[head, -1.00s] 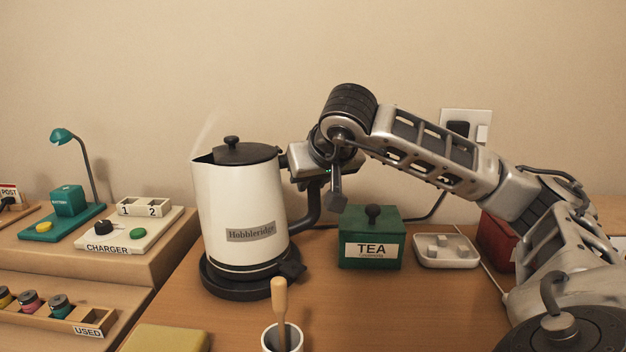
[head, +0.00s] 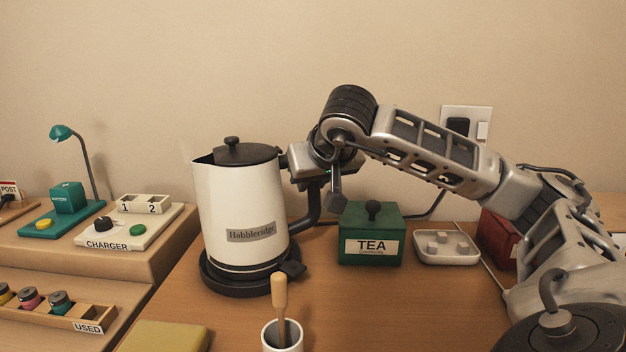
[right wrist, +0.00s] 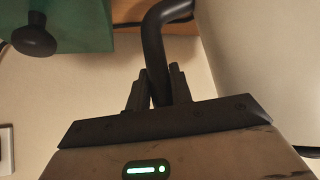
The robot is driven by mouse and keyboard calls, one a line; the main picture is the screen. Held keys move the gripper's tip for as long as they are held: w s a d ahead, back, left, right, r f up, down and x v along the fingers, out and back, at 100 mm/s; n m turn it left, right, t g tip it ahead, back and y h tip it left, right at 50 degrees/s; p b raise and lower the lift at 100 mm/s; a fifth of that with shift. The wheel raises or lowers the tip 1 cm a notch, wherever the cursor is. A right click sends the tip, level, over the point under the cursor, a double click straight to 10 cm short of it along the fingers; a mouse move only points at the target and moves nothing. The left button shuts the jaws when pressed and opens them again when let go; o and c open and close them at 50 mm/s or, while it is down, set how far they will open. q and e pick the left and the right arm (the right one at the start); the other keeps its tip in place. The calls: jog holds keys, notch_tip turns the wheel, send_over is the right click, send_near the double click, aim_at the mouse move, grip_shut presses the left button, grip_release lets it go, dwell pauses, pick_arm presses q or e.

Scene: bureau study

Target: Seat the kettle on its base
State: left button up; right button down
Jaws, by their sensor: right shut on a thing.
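The white kettle (head: 238,200) with its black lid stands upright over the round black base (head: 228,286) on the desk. Its bottom looks down on the base, with no clear gap showing; I cannot tell whether it is fully seated. My right gripper (head: 309,181) reaches in from the right and is shut on the kettle's black handle. The right wrist view shows the fingers (right wrist: 160,90) on either side of the dark handle (right wrist: 157,45). My left gripper is not in view.
A green TEA box (head: 370,247) and a white dish of cubes (head: 446,262) stand right of the kettle. A cup (head: 272,338) with a wooden-handled tool stands in front. A raised shelf with a charger (head: 155,232) is at left. A wall socket (head: 482,116) is behind.

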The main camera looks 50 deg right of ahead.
dwell(0.3)
jog(key=c, duration=1.5)
grip_release()
jog(key=shift+s+f, duration=0.1)
jog(key=shift+f, duration=0.3)
jog(key=shift+s+a+r, duration=0.15)
jog(key=shift+s+r, duration=0.05)
jog(key=shift+r, duration=0.25)
jog(key=p+v, duration=0.4)
jog(key=v, duration=0.6)
jog(key=shift+s, duration=0.15)
